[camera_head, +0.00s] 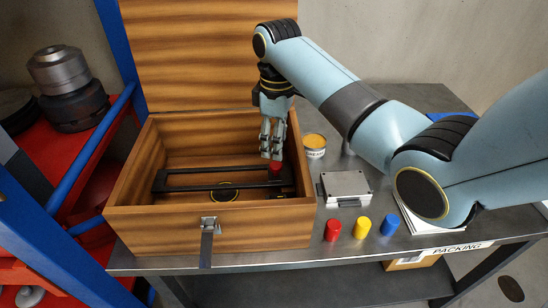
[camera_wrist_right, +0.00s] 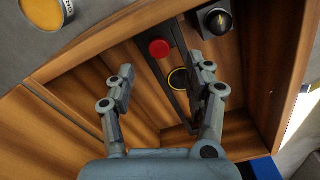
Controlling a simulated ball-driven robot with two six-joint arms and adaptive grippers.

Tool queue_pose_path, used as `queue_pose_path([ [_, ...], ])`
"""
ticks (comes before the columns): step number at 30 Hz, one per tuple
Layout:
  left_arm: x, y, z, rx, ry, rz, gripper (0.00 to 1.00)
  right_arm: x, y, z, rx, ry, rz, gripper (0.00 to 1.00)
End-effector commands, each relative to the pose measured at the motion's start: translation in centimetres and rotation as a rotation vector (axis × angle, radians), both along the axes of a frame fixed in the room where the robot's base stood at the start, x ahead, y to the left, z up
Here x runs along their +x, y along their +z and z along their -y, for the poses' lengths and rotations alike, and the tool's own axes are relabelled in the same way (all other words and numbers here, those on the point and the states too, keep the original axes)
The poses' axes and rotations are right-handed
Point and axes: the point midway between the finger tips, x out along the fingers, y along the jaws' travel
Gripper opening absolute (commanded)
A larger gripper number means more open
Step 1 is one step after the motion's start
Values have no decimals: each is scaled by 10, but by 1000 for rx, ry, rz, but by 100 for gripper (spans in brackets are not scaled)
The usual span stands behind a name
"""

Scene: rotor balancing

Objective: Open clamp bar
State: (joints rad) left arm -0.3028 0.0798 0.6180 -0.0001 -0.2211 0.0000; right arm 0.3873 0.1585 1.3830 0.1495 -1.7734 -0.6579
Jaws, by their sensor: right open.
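The wooden box (camera_head: 165,222) stands on the grey table with its lid raised at the back. Inside it a dark clamp bar (camera_head: 195,187) lies across the box, with a red knob (camera_head: 275,169) near its right end. The knob also shows in the right wrist view (camera_wrist_right: 160,48). My right gripper (camera_head: 272,152) is open and empty, pointing down into the right side of the box. In the wrist view the knob lies beyond the gap between its fingertips (camera_wrist_right: 165,76); I see no contact. My left gripper is not in view.
Right of the box are a tin with orange contents (camera_head: 315,145), a grey metal case (camera_head: 345,187) and red (camera_head: 332,230), yellow (camera_head: 361,227) and blue (camera_head: 389,225) caps. A latch (camera_head: 208,238) hangs on the box front. A red rack (camera_head: 75,140) stands left.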

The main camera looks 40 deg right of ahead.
Motion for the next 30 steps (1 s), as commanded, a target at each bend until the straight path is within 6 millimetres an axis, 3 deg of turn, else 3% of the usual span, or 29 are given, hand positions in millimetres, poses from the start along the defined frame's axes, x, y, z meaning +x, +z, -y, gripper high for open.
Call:
queue_pose_path([
  [4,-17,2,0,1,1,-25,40,0,-30,-1,2,1,-3,53],
  [10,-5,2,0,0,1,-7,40,0,-59,-1,1,0,-1,53],
  [15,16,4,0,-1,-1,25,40,0,-67,-1,0,0,1,53],
  [22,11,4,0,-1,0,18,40,0,-68,0,0,1,1,53],
  [30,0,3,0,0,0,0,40,0,-68,-1,1,0,1,18],
])
